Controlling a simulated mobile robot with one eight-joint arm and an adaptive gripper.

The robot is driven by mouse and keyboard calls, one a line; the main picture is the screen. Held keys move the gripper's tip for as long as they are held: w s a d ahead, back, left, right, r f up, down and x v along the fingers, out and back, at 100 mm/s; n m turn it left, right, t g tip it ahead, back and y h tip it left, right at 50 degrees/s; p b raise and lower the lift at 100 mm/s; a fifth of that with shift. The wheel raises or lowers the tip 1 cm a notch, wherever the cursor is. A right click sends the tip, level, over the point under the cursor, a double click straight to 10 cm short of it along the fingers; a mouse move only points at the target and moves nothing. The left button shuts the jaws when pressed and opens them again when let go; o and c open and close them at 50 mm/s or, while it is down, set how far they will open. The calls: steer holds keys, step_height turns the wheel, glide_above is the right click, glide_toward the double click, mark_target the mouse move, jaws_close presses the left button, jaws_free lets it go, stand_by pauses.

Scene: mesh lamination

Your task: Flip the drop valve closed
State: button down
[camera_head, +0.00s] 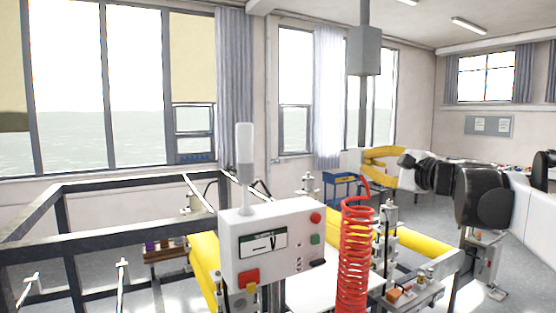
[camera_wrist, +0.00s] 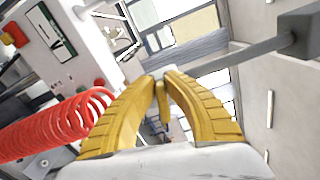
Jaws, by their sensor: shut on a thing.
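My gripper (camera_head: 366,163) has yellow fingers and reaches in from the right, at the lower end of a grey drop pipe (camera_head: 364,105). It is just above the top of the red coiled hose (camera_head: 355,245). In the wrist view the gripper (camera_wrist: 163,80) has its fingertips drawn together on a small part of the drop valve. A narrow yellow piece, apparently the valve's lever (camera_wrist: 164,106), shows between the fingers. The fingers hide most of the valve, and I cannot tell its position. The pipe (camera_wrist: 255,53) runs from the fingertips to a grey box (camera_wrist: 308,32).
A white control box (camera_head: 272,245) with buttons and a signal lamp (camera_head: 245,165) stands left of the hose. A dark metal frame (camera_head: 110,230) fills the lower left. A blue cart (camera_head: 342,188) stands behind.

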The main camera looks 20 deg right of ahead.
steer(key=shift+f+n, duration=0.3)
steer(key=shift+n, duration=0.8)
steer(key=c, duration=1.4)
jaws_free()
steer(key=shift+w, duration=0.1)
steer(key=shift+c, duration=0.2)
steer(key=s, duration=1.2)
steer(key=shift+d, duration=0.4)
